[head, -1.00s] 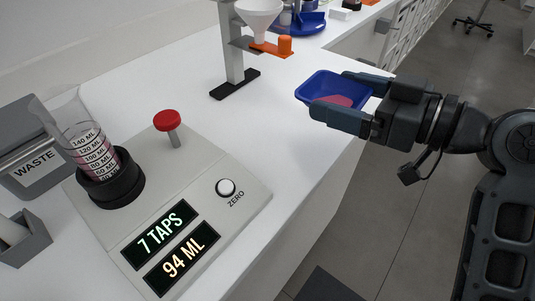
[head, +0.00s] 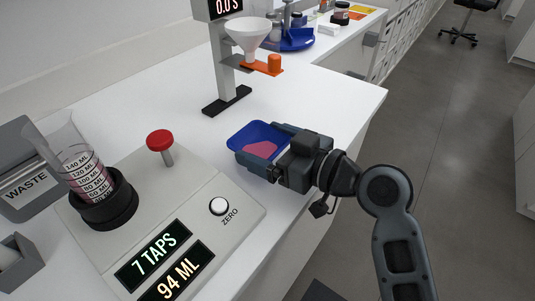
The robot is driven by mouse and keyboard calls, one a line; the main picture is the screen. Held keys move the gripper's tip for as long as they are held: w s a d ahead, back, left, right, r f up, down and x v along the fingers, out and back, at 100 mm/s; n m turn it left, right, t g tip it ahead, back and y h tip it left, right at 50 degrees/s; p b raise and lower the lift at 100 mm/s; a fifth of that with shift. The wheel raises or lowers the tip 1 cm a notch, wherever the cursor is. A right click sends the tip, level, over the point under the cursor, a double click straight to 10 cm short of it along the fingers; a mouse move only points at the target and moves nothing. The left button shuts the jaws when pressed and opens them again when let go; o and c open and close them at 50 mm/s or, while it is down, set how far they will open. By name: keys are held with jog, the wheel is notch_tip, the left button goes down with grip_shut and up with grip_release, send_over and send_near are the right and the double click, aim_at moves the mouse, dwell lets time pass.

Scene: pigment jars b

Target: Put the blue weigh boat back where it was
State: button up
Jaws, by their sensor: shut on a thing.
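The blue weigh boat (head: 252,134) is in the head view, near the middle, with a layer of pink powder (head: 260,150) inside it. My gripper (head: 265,145) comes from the right and is shut on the boat, one finger at its far side and one at its near side. The boat looks about level, over the white bench top, between the scale unit and the funnel stand. I cannot tell whether its underside touches the bench.
The grey scale unit (head: 190,215) with red knob (head: 160,141), ZERO button and displays reading 7 TAPS and 94 ML is at left. It holds a tilted beaker (head: 82,170). Behind are the funnel stand (head: 227,101) and a blue round tray (head: 298,40). A WASTE bin (head: 25,185) stands far left.

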aim_at(267, 154)
jog(key=shift+f, duration=1.5)
jog(key=shift+f, duration=0.15)
jog(key=o, duration=0.8)
jog(key=shift+r, duration=0.2)
jog(key=b+v, duration=0.1)
jog(key=v, duration=1.1)
jog(key=shift+b, duration=0.3)
